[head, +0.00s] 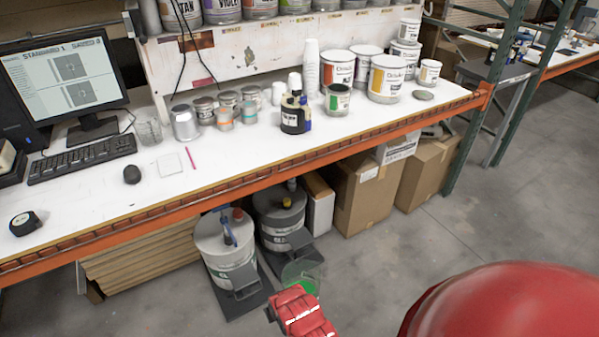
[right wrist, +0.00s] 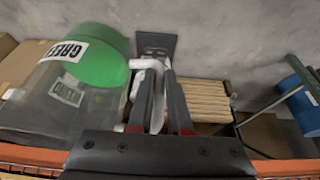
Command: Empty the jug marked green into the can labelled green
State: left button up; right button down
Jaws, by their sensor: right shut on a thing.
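A clear jug (head: 303,276) with green liquid in its bottom is held in front of the bench, low over the floor. In the right wrist view the jug (right wrist: 40,105) fills the left side, with "GREEN" labels and the green liquid (right wrist: 100,55). My right gripper (right wrist: 157,75) is shut on its pale handle; in the head view my red wrist hides the fingers. A grey drum-shaped can (head: 225,245) with a green mark on its label stands left of the jug, apart from it; its wording is too small to read. My left gripper is not in view.
A second grey can (head: 281,218) stands right of the first under the orange bench edge (head: 160,214). A small can with a green label (head: 337,100) stands on the bench among paint cans. Cardboard boxes (head: 367,190) are under the bench. The floor (head: 430,240) at right is clear.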

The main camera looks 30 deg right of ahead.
aim_at(338, 95)
jog(key=l+u, duration=0.3)
jog(key=l, duration=0.7)
jog(key=k+l+u, duration=0.1)
jog(key=l+u, duration=0.15)
jog(key=l, duration=0.7)
